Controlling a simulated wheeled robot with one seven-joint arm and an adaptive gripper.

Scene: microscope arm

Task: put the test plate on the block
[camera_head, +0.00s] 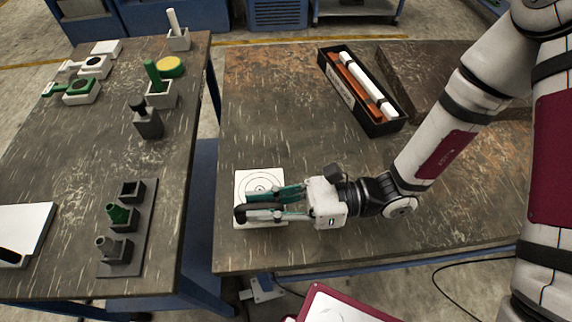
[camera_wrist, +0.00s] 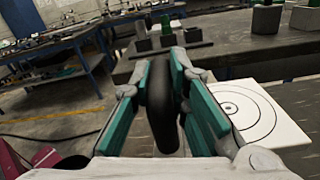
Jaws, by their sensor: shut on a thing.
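My gripper (camera_head: 262,204) is near the front left corner of the right table, its fingers pointing left. In the wrist view its teal-padded fingers (camera_wrist: 163,75) are shut on a dark, rounded thing (camera_wrist: 160,110), seen edge-on between the pads. I cannot tell whether this is the test plate. A flat white square with concentric rings (camera_head: 244,183) lies on the table, partly hidden below my gripper. It shows to the right of the fingers in the wrist view (camera_wrist: 262,112). A dark grey block (camera_head: 148,123) with a black top piece stands on the left table; I cannot tell if it is the task's block.
A long black box (camera_head: 385,127) with orange and white bars lies at the back of the right table. A grey strip (camera_head: 143,225) on the left table carries several sockets. Green and white parts (camera_head: 82,92) stand behind. A gap separates the tables.

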